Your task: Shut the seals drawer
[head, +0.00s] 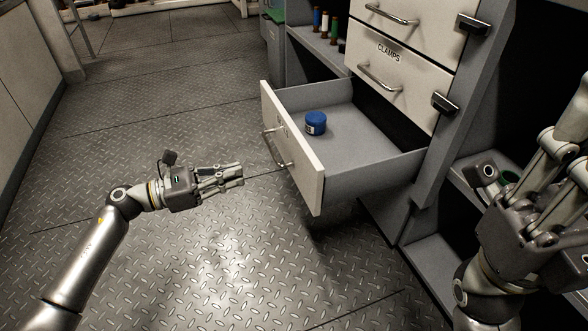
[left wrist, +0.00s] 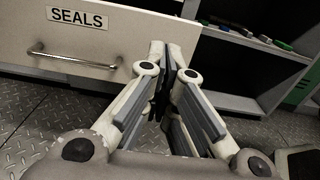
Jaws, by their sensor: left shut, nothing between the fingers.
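The seals drawer (head: 318,184) is pulled well out of the cabinet at the bottom of its stack. A blue jar (head: 316,123) stands inside it. In the left wrist view the white drawer front (left wrist: 112,38) shows its SEALS label and a bar handle (left wrist: 75,59). My left gripper (head: 240,173) is shut and empty, a little in front of the drawer front and to the left of it. The left gripper's fingers (left wrist: 172,50) point towards the drawer front near its right end. My right gripper shows only partly at the right edge, by the cabinet; its fingertips are not clear.
The closed CLAMPS drawer (head: 393,65) is above the open drawer. Shelves to the left of the stack hold several small bottles (head: 325,24). A shelf bay (head: 440,262) opens at the lower right. The metal plate floor (head: 200,255) in front is clear.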

